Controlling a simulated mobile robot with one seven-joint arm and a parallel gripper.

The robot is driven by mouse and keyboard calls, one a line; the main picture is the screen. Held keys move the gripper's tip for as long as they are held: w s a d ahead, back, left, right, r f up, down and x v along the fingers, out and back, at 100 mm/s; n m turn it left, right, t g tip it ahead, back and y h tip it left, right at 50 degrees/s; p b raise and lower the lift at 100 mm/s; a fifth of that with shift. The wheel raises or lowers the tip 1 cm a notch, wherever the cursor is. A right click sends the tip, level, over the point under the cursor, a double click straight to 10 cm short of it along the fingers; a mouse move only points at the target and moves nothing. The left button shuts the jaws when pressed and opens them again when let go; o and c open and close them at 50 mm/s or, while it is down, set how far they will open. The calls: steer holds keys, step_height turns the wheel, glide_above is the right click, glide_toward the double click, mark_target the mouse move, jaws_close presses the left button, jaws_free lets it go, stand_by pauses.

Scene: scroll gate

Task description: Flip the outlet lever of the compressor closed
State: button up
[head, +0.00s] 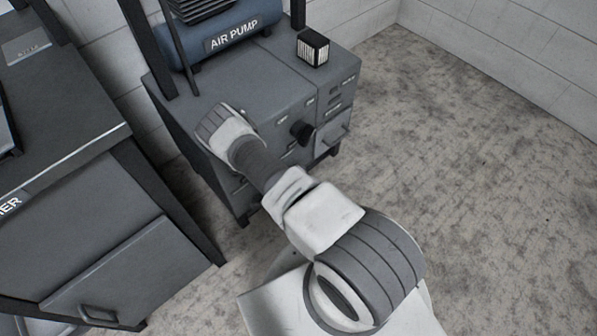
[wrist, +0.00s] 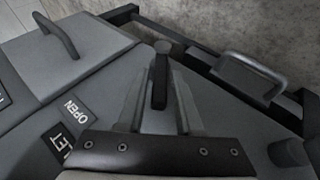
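The compressor cabinet (head: 215,95) is a dark grey box with a blue tank marked AIR PUMP (head: 232,36) on top. The fingers look apart, with a narrow gap beside the lever; contact is not clear. In the head view my arm hides the fingers and the lever.
A black knob (head: 301,132) sticks out of the cabinet front. Two handles, left (wrist: 62,38) and right (wrist: 250,78), flank the lever in the wrist view. A small striped box (head: 313,47) sits on top. Another grey cabinet (head: 90,220) stands at left. Floor at right is clear.

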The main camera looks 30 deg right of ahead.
steer(key=shift+o, duration=0.8)
steer(key=shift+a+r, duration=0.1)
steer(key=shift+r, duration=0.1)
steer(key=p+v, duration=0.6)
steer(key=v, duration=1.1)
steer(key=shift+p, duration=0.3)
steer(key=shift+s, duration=0.15)
